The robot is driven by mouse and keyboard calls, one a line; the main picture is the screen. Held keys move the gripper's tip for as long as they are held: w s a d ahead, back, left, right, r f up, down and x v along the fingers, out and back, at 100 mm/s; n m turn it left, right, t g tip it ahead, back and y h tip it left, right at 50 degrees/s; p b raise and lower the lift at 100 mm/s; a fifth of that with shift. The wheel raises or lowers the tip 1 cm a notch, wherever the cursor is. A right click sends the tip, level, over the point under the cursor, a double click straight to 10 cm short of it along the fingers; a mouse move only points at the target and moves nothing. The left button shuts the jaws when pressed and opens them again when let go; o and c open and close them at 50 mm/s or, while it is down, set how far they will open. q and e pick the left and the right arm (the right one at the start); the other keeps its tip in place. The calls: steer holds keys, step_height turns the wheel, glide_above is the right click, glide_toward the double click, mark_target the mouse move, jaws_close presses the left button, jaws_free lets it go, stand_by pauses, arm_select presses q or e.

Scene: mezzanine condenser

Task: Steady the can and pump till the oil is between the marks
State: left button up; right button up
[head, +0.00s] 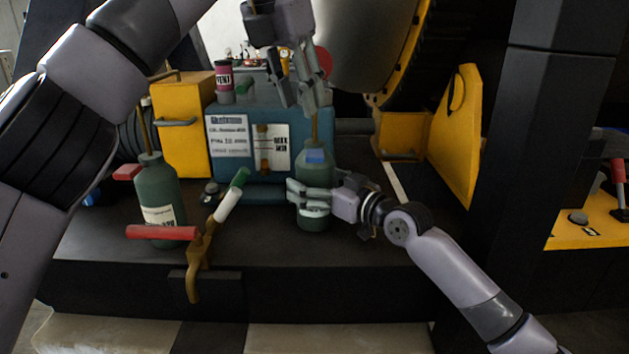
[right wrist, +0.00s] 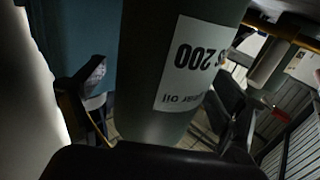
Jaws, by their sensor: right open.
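The green oil can (head: 314,172) stands on the dark deck before a blue unit. A thin brown rod (head: 315,130) rises from its top. My right gripper (head: 308,200) is open, its fingers around the can's lower body. In the right wrist view the can (right wrist: 145,70) with its white label lies between the fingers, which look apart from it. My left gripper (head: 300,104) points down above the can. Its fingers are spread, and one hides the rod's upper end. A white plate with an amber strip and marks (head: 271,147) is on the blue unit; the oil level is too small to read.
A second green can (head: 160,200) with a label stands at the left. A yellow box (head: 183,130) stands behind. A dark column (head: 545,130) bounds the right.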

steer(key=c, duration=2.1)
steer(key=shift+o, duration=0.2)
